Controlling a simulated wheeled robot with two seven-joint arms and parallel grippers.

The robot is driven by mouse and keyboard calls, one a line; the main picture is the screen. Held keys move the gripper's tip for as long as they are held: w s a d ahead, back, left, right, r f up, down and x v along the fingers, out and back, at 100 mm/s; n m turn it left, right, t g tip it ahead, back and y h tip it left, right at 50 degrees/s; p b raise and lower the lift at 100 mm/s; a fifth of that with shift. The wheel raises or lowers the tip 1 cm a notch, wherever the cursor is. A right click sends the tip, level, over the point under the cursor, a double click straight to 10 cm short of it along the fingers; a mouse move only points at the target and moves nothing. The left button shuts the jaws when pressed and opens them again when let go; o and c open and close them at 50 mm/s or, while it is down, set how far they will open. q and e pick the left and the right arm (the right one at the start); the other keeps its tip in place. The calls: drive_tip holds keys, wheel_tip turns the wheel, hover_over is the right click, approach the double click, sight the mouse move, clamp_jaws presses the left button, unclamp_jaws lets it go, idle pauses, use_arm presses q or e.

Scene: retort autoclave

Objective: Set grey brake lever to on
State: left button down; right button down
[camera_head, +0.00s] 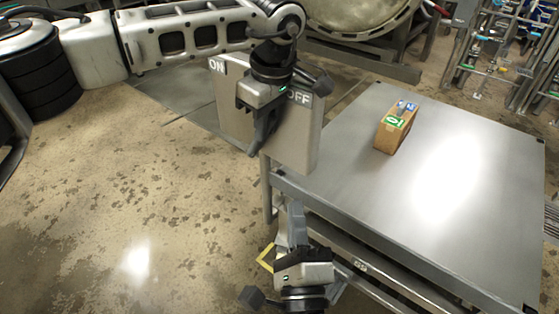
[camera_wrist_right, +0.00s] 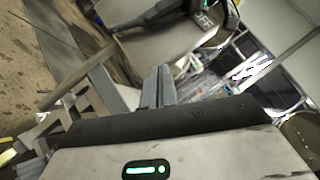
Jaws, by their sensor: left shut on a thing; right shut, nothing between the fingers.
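A grey panel box (camera_head: 306,143) stands at the left end of a metal table, with an ON label (camera_head: 217,66) at its left and an OFF label (camera_head: 299,97) at its right. My left gripper (camera_head: 254,150) is in front of the box, between the labels, pointing down. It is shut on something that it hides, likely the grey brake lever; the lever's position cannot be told. The right wrist view also shows the box (camera_wrist_right: 165,48) with part of the OFF label (camera_wrist_right: 205,19). My right gripper (camera_head: 293,207) is shut and empty, low beside the table's left corner; its fingers show in the wrist view (camera_wrist_right: 158,82).
The metal table (camera_head: 349,190) carries a small brown carton (camera_head: 388,139) with green and blue labels. A large round vessel (camera_head: 360,15) stands behind. Racks (camera_head: 500,60) stand at the back right. The floor (camera_head: 120,200) at the left is open.

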approach(269, 132)
drive_tip(key=w+d, duration=0.3)
drive_tip(key=w, duration=0.1)
drive_tip(key=shift+w+a+r, duration=0.4)
drive_tip(key=shift+w+a, duration=0.25)
drive_tip(key=shift+a, duration=0.05)
drive_tip(key=shift+w+a+r, duration=0.35)
drive_tip(key=shift+w+a, duration=0.35)
drive_tip(key=shift+a, duration=0.05)
drive_tip(key=shift+w+a+r, duration=0.25)
drive_tip(key=shift+a+r, duration=0.15)
use_arm(q)
drive_tip(key=shift+d, duration=0.1)
use_arm(e)
drive_tip(key=shift+w+a+r, duration=0.1)
drive_tip(key=shift+a, duration=0.05)
use_arm(q)
drive_tip(key=c, duration=1.4)
unclamp_jaws()
drive_tip(key=shift+s+d, duration=0.1)
drive_tip(key=shift+s, duration=0.05)
